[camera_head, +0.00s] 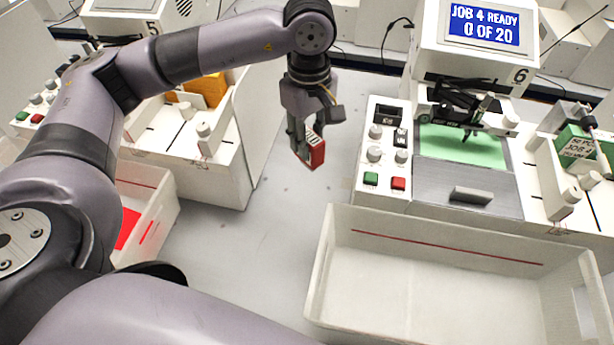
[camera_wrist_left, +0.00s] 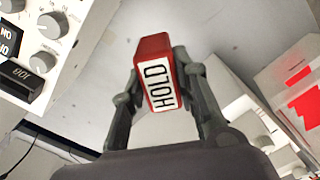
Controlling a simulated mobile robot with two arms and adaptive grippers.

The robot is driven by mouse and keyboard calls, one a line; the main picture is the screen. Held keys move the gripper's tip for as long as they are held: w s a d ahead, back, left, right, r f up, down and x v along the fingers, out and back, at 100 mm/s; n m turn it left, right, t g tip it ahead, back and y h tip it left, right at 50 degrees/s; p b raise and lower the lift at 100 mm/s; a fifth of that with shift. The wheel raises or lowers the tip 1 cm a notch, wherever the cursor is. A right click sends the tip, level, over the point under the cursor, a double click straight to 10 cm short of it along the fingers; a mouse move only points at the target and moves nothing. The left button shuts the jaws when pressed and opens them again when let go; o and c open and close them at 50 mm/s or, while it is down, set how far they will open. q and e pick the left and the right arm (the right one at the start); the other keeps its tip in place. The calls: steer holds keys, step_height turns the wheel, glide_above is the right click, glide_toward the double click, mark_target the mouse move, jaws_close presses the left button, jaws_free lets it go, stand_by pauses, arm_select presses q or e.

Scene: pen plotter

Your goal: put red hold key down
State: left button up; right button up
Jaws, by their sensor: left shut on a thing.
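The red hold key (camera_head: 313,148) is a small red block with a white label. In the left wrist view the key (camera_wrist_left: 155,75) shows the word HOLD and sits between both fingers. The plotter numbered 6 (camera_head: 470,60) stands to the right, with a screen reading "JOB 4 READY 0 OF 20". Its control panel (camera_head: 384,150) has knobs, a green button and a red button. My right gripper is not in view.
An empty white bin (camera_head: 440,250) stands in front of plotter 6. Another white bin (camera_head: 160,205) with red material stands at left, by machine 5 (camera_head: 185,150). A green box (camera_head: 580,150) sits at far right.

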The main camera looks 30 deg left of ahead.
arm_select(q)
steer(key=w+a+n+b, duration=0.2)
steer(key=w+a+n, duration=0.25)
steer(key=n, duration=1.15)
steer(key=shift+n, duration=0.3)
steer(key=f, duration=1.3)
steer(key=f+p, duration=0.1)
steer(key=f, duration=0.5)
steer(key=shift+w+d+f, duration=0.2)
steer(key=shift+w+d, duration=0.1)
steer(key=shift+w, duration=0.1)
steer(key=shift+f, duration=0.1)
steer(key=shift+f, duration=0.15)
steer(key=o, duration=1.1)
